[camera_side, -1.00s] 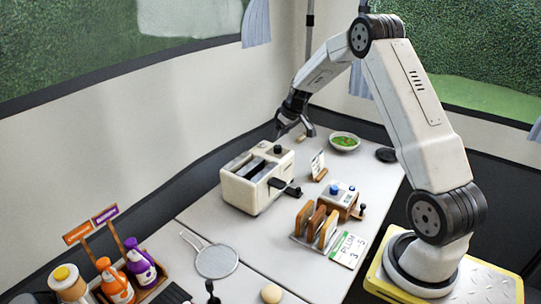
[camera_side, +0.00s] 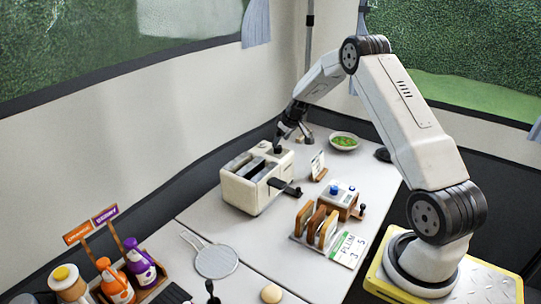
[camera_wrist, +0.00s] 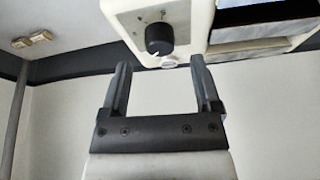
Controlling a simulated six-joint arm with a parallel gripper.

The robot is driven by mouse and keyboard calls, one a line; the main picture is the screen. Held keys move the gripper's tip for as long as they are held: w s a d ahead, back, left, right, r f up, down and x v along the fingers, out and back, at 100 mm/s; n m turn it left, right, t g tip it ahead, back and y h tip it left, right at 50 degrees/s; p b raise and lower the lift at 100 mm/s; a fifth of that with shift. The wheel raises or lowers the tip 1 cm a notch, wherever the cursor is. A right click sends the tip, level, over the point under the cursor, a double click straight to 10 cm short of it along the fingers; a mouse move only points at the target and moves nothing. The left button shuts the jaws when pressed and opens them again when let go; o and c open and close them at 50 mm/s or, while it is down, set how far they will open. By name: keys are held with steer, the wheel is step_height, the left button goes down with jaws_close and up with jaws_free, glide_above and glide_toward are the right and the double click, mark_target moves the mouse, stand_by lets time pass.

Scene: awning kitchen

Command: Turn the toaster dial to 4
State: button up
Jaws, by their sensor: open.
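The cream toaster (camera_side: 246,190) stands on the white table, with slots on top and a black lever on its near side. Its dark dial (camera_side: 278,150) is at the far end of the top. In the wrist view the dial (camera_wrist: 159,38) is a round black knob with a pale mark at its lower edge, on the toaster's pale panel (camera_wrist: 196,22). My gripper (camera_wrist: 160,68) is open and empty, its fingers apart on either side of the dial's line and short of it. In the side view my gripper (camera_side: 292,138) is by the toaster's far end. I cannot read the dial's numbers.
A small card stand (camera_side: 318,165), a rack of toast (camera_side: 316,225) and a box with blue knobs (camera_side: 342,198) stand right of the toaster. A strainer (camera_side: 216,261) and sauce bottles (camera_side: 140,262) are in front.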

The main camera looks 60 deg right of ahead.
mark_target(279, 147)
steer(key=shift+x, duration=1.85)
jaws_close()
